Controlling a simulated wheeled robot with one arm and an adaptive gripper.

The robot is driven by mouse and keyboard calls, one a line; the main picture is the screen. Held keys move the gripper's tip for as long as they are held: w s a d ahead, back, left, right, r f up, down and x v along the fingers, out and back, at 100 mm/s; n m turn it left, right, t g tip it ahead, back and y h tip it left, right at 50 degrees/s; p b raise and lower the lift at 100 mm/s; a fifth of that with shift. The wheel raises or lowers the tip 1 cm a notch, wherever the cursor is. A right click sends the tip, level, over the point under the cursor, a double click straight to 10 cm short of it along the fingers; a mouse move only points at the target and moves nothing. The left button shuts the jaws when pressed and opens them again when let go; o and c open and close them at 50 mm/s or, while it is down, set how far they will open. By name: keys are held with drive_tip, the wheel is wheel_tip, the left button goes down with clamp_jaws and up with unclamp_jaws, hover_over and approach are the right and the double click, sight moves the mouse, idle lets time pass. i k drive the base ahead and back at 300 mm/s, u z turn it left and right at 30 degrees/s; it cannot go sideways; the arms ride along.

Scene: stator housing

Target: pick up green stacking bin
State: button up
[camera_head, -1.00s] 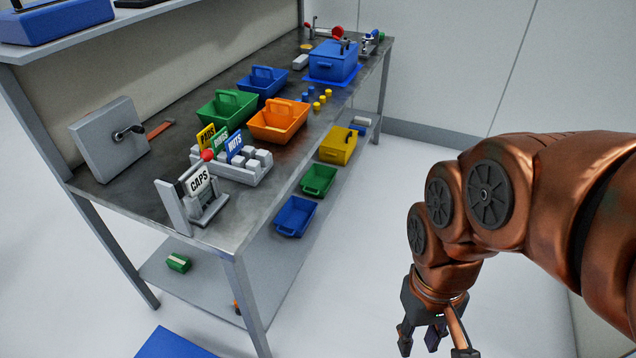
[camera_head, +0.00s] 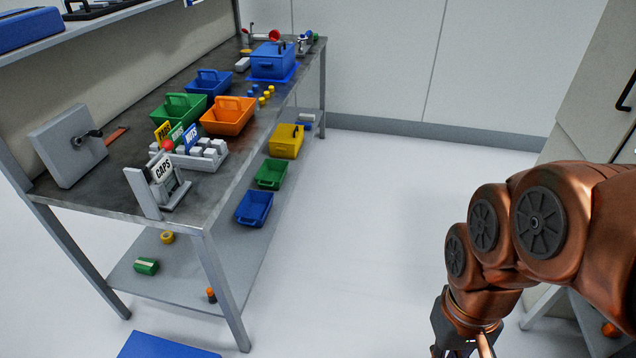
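A small green bin (camera_head: 271,174), open at the top, sits on the bench's lower shelf between a yellow bin (camera_head: 286,141) and a blue bin (camera_head: 254,208). A larger green tote with a handle (camera_head: 180,109) stands on the bench top beside an orange tote (camera_head: 228,116). My gripper (camera_head: 462,345) hangs at the bottom edge, right of the bench and well apart from both green containers. Its fingertips are cut off by the frame, so its opening is hidden.
The metal bench (camera_head: 105,185) has a front leg (camera_head: 222,290) and a lower shelf (camera_head: 180,292). A blue mat (camera_head: 165,346) lies on the floor in front. The floor between the bench and my arm is clear. A cabinet (camera_head: 590,100) stands at the right.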

sight(272, 174)
drive_tip(key=u, duration=0.05)
drive_tip(key=k, duration=0.3)
drive_tip(key=z, duration=0.55)
drive_tip(key=i, duration=1.5)
drive_tip(key=u, duration=1.25)
drive_tip(key=i, duration=0.9)
drive_tip(key=u, duration=1.25)
drive_tip(key=i, duration=0.15)
drive_tip(key=u, duration=0.05)
